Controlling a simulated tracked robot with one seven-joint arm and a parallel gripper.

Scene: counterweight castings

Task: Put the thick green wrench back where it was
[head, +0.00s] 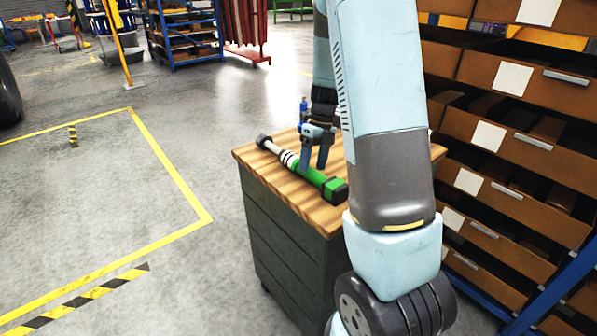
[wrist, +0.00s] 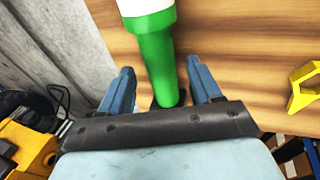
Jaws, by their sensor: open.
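The thick green wrench (head: 312,176) lies on the wooden top of a dark cabinet (head: 285,192). It runs diagonally, with a dark head at the far left, a white banded part, and a green and black end toward the front right. My gripper (head: 314,168) is over the cabinet top, fingers pointing down near the wrench's middle. In the wrist view, the green wrench (wrist: 156,50) shows between the two spread fingers of my gripper (wrist: 158,72). The fingers show gaps to either side of it and do not grip it. I cannot tell the exact height.
A yellow object (wrist: 304,88) lies on the wood at the right of the wrist view. A shelf rack with brown drawers (head: 510,140) stands close on the right. Open floor with yellow lines (head: 170,160) lies on the left.

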